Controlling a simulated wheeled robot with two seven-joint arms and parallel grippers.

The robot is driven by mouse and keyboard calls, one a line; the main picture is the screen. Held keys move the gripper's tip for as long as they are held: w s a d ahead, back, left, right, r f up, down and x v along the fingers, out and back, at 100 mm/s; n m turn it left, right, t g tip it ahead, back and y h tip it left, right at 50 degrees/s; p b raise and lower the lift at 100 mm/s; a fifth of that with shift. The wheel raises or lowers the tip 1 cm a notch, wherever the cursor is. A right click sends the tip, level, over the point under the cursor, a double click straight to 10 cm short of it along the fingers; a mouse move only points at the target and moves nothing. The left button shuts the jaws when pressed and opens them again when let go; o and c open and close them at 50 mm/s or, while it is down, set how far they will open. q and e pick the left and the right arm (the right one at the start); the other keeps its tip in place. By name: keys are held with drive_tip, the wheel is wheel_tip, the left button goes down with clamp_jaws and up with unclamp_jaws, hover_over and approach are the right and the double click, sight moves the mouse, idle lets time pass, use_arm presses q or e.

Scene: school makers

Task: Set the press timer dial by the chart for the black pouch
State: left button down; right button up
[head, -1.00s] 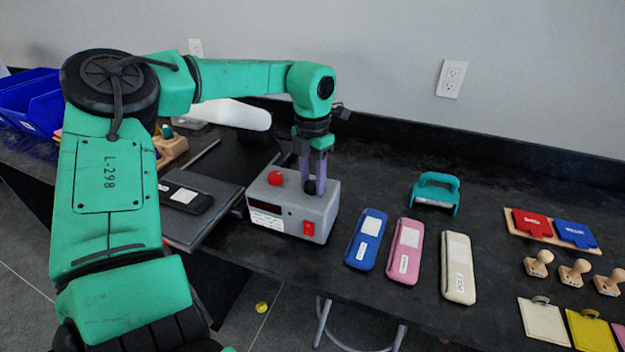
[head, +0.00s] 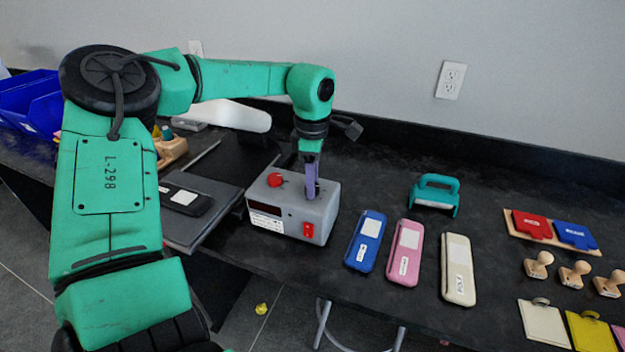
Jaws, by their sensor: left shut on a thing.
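The press timer box (head: 325,215) is grey, with a red knob (head: 275,180) on top, a dark display (head: 265,207), a white label (head: 266,222) and a red switch (head: 308,230) on its front. My left gripper (head: 312,192) points down onto the right part of the box top. It is shut on the timer dial, which its fingers mostly hide. The black pouch (head: 186,197) lies on the dark press plate (head: 215,212) left of the box. The label is too small to read. My right gripper is not in view.
Blue (head: 365,243), pink (head: 405,254) and cream (head: 458,270) pouches lie right of the box. A teal handled tool (head: 434,194) stands behind them. Red and blue pads, stamps and tags fill the far right. Blue bins (head: 35,100) stand at far left.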

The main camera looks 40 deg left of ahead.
use_arm(q)
drive_tip(key=m, duration=0.4)
drive_tip(key=shift+w+r+m, duration=0.1)
drive_tip(key=shift+r+m, duration=0.05)
drive_tip(key=shift+m, duration=1.85)
drive_tip(key=shift+c, duration=2.1)
unclamp_jaws()
wheel_tip(320, 180, up, 14)
drive_tip(key=p, duration=0.1)
drive_tip(key=shift+r, duration=0.25)
